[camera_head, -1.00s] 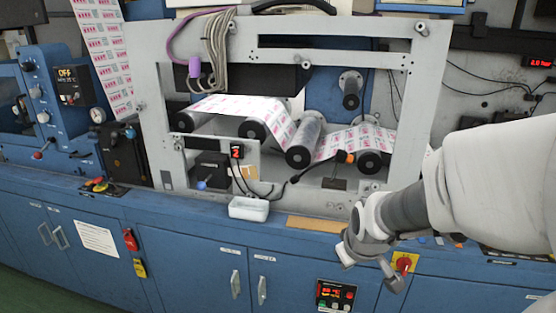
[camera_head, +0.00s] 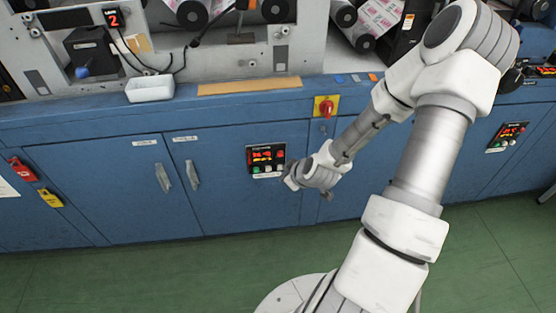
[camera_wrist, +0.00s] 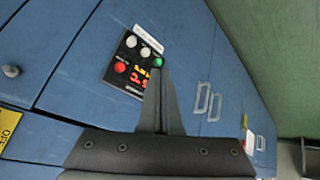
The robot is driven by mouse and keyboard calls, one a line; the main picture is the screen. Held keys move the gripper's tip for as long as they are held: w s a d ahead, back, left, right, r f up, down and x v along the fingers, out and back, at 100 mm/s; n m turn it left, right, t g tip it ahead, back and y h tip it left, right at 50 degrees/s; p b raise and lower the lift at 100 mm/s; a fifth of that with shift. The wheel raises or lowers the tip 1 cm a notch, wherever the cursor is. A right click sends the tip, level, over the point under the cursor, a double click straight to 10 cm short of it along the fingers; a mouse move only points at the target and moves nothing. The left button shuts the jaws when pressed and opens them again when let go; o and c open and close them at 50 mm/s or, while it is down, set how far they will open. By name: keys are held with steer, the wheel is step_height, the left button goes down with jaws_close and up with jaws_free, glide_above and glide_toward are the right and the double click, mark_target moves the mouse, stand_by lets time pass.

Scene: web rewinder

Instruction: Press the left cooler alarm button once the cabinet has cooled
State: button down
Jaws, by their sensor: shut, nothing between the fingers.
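The left cooler panel (camera_head: 266,158) is a small black box on the blue cabinet front, with a lit red-orange display too small to read. In the wrist view the same panel (camera_wrist: 128,70) shows a red button (camera_wrist: 119,67), a green button (camera_wrist: 158,62) and two white buttons (camera_wrist: 138,46). My gripper (camera_head: 289,182) is just right of and below the panel in the head view. In the wrist view its fingers (camera_wrist: 157,74) are shut and empty, their tips overlapping the panel's edge near the green button. I cannot tell whether they touch. Which button is the alarm button is not readable.
A second, similar panel (camera_head: 507,136) is on the cabinet at far right. A red rotary switch on a yellow plate (camera_head: 325,107) sits above my gripper. Door handles (camera_head: 192,174) stick out left of the panel. The green floor (camera_head: 150,275) in front is clear.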

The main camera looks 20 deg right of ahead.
mark_target(280, 154)
steer(key=shift+m+t, duration=0.6)
steer(key=shift+t, duration=0.1)
steer(key=shift+w+d+f+b, duration=0.1)
steer(key=shift+d+f+b, duration=0.2)
steer(key=shift+f, duration=0.45)
steer(key=shift+w+d+f+b, duration=0.1)
steer(key=shift+f+b, duration=0.25)
steer(key=shift+f, duration=0.45)
steer(key=shift+w+d+f+b, duration=0.15)
steer(key=shift+f+b, duration=0.2)
steer(key=shift+f, duration=0.4)
steer(key=w+d, duration=0.2)
steer(key=w, duration=0.6)
steer(key=shift+w+d, duration=0.2)
steer(key=shift+w+d, duration=0.1)
steer(key=shift+w, duration=0.3)
